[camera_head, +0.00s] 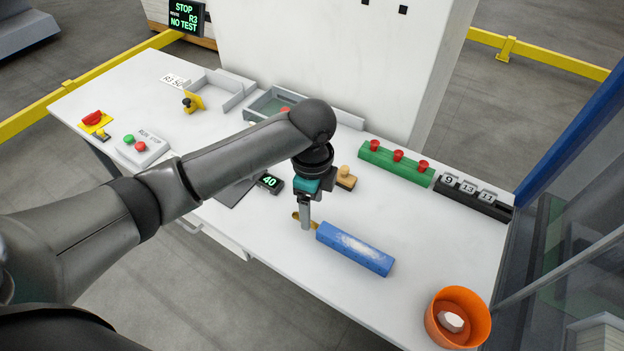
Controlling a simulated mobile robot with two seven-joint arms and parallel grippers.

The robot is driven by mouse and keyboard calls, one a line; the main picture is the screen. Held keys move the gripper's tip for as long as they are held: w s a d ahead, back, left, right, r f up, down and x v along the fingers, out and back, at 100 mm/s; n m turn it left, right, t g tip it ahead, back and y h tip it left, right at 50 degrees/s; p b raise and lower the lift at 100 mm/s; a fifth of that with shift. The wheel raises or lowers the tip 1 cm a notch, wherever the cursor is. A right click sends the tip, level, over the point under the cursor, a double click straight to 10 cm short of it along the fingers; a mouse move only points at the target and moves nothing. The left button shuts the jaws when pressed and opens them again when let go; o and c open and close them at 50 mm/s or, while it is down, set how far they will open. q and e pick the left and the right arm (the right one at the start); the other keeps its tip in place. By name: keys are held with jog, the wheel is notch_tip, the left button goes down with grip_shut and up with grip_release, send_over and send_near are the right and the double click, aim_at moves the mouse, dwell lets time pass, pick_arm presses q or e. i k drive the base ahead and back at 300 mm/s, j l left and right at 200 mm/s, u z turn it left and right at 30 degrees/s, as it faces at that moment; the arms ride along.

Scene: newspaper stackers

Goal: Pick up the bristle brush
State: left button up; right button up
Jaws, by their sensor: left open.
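My right gripper is out of view.
An orange bowl (434,324) with a white lump stands at front right. A green rack with red knobs (375,165), a black number holder (474,197) and a wooden-handled piece (346,180) lie behind. A grey tray (262,107) and buttons (141,147) are farther left.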

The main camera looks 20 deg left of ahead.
aim_at(346, 181)
jog(key=u, duration=0.3)
jog(key=i+j+z, duration=0.2)
jog(key=j+z, duration=0.25)
jog(key=i+j+z, duration=0.15)
jog(key=z, duration=0.3)
jog(key=j+z, duration=0.4)
jog(key=j, duration=0.1)
